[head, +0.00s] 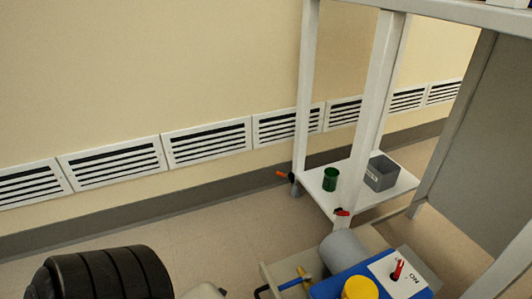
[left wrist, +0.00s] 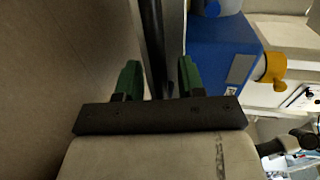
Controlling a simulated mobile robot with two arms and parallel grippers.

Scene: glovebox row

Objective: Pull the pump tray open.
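The blue pump (head: 338,286), with a grey motor cylinder (head: 343,252) and a yellow cap (head: 359,288), sits at the bottom right of the head view. A pale grey tray edge (head: 268,277) shows to its left, and the lower part is cut off by the frame. In the left wrist view my left gripper (left wrist: 158,75) is open. Its green fingers stand on either side of a long dark bar (left wrist: 151,35); I cannot tell whether they touch it. The blue pump body (left wrist: 215,55) and yellow cap (left wrist: 271,68) lie to the right. My right gripper is not in view.
A white stand (head: 340,205) holds a green cup (head: 330,179) and a grey bin (head: 381,173) on its low shelf. Red-tipped and orange-tipped parts stick out at its legs. Wall vents (head: 208,143) line the back.

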